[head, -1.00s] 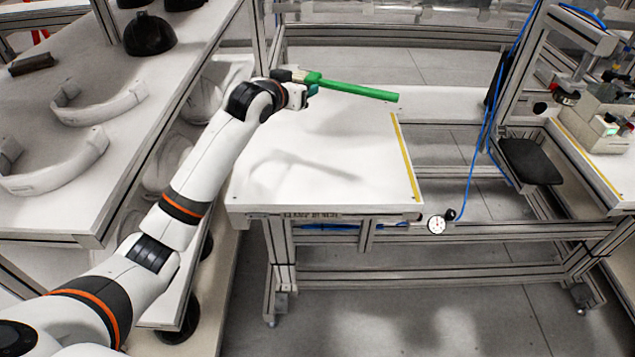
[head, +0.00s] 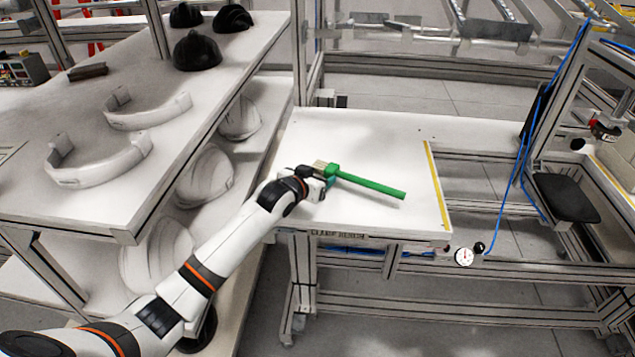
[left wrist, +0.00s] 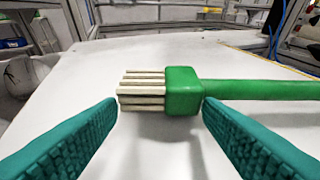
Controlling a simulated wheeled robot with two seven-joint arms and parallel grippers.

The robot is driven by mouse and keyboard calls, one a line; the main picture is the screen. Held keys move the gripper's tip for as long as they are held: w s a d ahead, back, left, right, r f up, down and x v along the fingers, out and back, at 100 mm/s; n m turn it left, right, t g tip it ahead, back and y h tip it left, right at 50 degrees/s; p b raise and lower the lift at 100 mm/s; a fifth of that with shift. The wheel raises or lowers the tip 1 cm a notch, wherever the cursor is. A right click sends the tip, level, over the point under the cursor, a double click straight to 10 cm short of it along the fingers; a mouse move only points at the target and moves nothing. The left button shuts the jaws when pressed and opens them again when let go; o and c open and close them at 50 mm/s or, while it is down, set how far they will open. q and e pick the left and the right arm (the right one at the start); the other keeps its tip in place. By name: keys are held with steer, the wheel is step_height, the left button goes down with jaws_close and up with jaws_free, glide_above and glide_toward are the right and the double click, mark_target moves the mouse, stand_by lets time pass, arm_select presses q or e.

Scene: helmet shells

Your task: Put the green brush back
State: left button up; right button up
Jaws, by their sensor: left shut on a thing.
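The green brush (head: 372,186) has a long green handle and a block with pale bristles, which shows large in the left wrist view (left wrist: 183,92). My left gripper (head: 322,176) is shut on the brush near its bristle end. In the left wrist view its teal fingers (left wrist: 160,106) come in from both sides of the block. The brush lies roughly level over the front part of the white tabletop (head: 370,140), its handle pointing right. I cannot tell whether it touches the top. My right gripper is not in view.
A shelf (head: 60,205) on the left holds white curved shells (head: 100,165) and black helmets (head: 197,50), with white helmet shells (head: 205,175) below. A yellow strip (head: 437,185) marks the tabletop's right side. A blue cable (head: 518,150) hangs at right. The tabletop behind the brush is clear.

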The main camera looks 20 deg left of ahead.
arm_select(q)
steer(key=shift+f, duration=0.75)
steer(key=shift+f, duration=0.1)
steer(key=o, duration=1)
steer(key=shift+s, duration=0.2)
steer(key=v, duration=1.1)
steer(key=shift+s+a+r+p, duration=0.1)
steer(key=shift+s+r+p, duration=0.15)
steer(key=shift+r+p, duration=0.1)
